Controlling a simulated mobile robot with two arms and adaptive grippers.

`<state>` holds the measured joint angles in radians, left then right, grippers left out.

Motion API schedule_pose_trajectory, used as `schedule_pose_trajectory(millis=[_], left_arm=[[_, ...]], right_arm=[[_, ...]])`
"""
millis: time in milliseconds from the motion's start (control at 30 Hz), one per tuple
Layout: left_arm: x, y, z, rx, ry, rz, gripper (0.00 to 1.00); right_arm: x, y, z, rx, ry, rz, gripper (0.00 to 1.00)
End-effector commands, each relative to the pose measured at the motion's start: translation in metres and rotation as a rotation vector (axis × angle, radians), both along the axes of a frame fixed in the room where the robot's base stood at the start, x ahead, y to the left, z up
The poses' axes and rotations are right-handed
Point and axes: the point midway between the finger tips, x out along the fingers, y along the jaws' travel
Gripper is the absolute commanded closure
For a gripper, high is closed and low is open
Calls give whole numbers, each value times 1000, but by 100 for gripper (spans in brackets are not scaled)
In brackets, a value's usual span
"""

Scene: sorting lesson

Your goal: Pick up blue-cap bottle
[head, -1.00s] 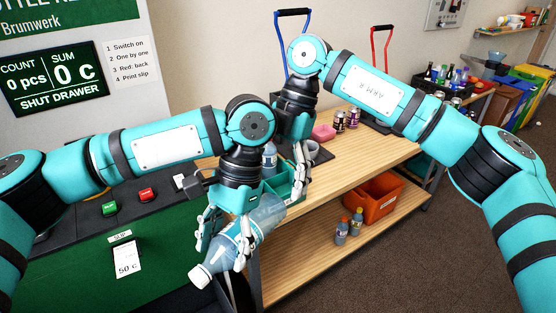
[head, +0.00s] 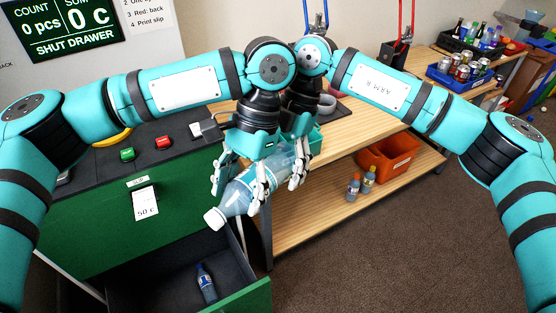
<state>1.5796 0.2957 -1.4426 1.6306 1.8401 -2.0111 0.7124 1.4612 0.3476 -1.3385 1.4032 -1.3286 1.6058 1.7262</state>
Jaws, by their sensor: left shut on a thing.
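A large clear bottle with a pale label and a white cap (head: 214,218) lies tilted in the air, cap down to the lower left. My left gripper (head: 238,188) is shut around its middle. My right gripper (head: 298,172) is close behind, at the bottle's base end; its fingers are partly hidden, and I cannot tell whether they touch it. A small dark bottle with a blue label (head: 205,283) lies in the open drawer (head: 150,290), below the held bottle; its cap looks dark or blue, too small to be sure.
A green cabinet with green (head: 127,154) and red (head: 163,142) buttons stands at left. Crates of cans (head: 462,72) and bottles are at back right. Floor at right is clear.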

Motion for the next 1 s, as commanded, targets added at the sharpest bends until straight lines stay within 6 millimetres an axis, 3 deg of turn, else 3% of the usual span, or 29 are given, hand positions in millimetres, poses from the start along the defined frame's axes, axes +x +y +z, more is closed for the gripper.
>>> schedule_pose_trajectory(millis=[33,367,500,533,700,1000], left_arm=[[0,-1,0,-2,1,-2,65],[-1,-2,0,-6,1,-6,64],[-1,-2,0,-7,2,-7,64],[-1,-2,0,-7,2,-7,38],[-1,-2,0,-6,1,-5,16],[0,-1,1,-3,0,-3,15]], right_arm=[[0,0,0,1,-1,-1,30],[0,1,1,4,-2,-1,72],[0,2,1,6,-2,-1,73],[0,2,1,6,-2,-1,73],[0,2,1,6,-2,-1,73],[0,1,1,3,-1,-1,74]])
